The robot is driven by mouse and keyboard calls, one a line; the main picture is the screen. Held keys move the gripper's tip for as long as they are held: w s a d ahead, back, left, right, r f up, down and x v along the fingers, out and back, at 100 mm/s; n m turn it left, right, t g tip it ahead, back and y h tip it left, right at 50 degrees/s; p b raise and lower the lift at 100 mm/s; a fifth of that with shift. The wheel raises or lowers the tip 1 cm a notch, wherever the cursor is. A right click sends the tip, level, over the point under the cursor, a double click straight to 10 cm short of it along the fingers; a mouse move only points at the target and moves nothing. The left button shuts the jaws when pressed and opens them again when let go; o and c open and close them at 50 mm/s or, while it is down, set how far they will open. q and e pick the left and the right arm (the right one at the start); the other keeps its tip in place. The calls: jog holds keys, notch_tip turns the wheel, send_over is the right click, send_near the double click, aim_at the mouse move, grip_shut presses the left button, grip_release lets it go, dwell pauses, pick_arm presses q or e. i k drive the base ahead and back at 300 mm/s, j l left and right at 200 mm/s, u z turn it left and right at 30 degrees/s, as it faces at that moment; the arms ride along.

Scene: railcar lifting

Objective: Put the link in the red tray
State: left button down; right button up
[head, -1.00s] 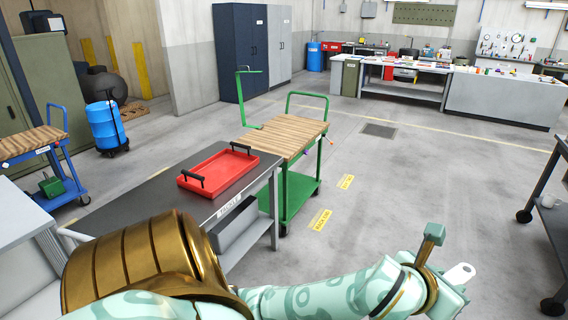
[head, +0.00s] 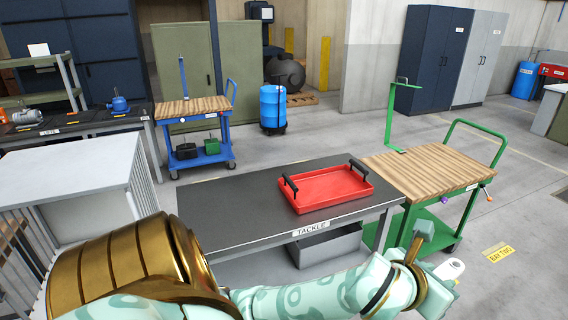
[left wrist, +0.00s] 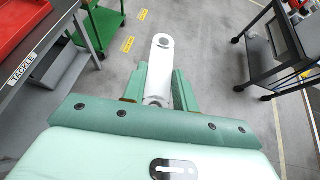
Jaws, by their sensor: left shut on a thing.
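The link, a white flat bar with a hole at each end (left wrist: 159,65), is held between the green fingers of my left gripper (left wrist: 158,88). In the head view the link's pale end (head: 451,268) sticks out past my left gripper (head: 432,262), at the lower right. The red tray (head: 330,188) has two black handles and lies on the dark table marked TACKLE (head: 240,205). It looks empty. The gripper is to the right of the tray and apart from it, over the floor in the wrist view. My right gripper is not in view.
A green cart (head: 420,171) with a wooden top and a tall green post stands right of the table. A blue cart (head: 192,107) and blue drum (head: 272,107) stand behind. A grey cart (left wrist: 290,42) shows at right in the wrist view.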

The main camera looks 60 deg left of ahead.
aim_at(325, 188)
jog(key=i+j+u, duration=0.2)
jog(key=u, duration=0.25)
jog(key=i+u, duration=0.85)
jog(key=i+l+u, duration=0.15)
jog(key=u, duration=0.3)
jog(key=i+j+u, duration=0.1)
jog(key=i+u, duration=0.2)
jog(key=i, duration=0.35)
jog(key=i+l+u, duration=0.1)
jog(key=i+u, duration=0.2)
jog(key=i, duration=0.3)
jog(key=i+j+z, duration=0.2)
jog(key=i+z, duration=0.15)
jog(key=i, duration=0.1)
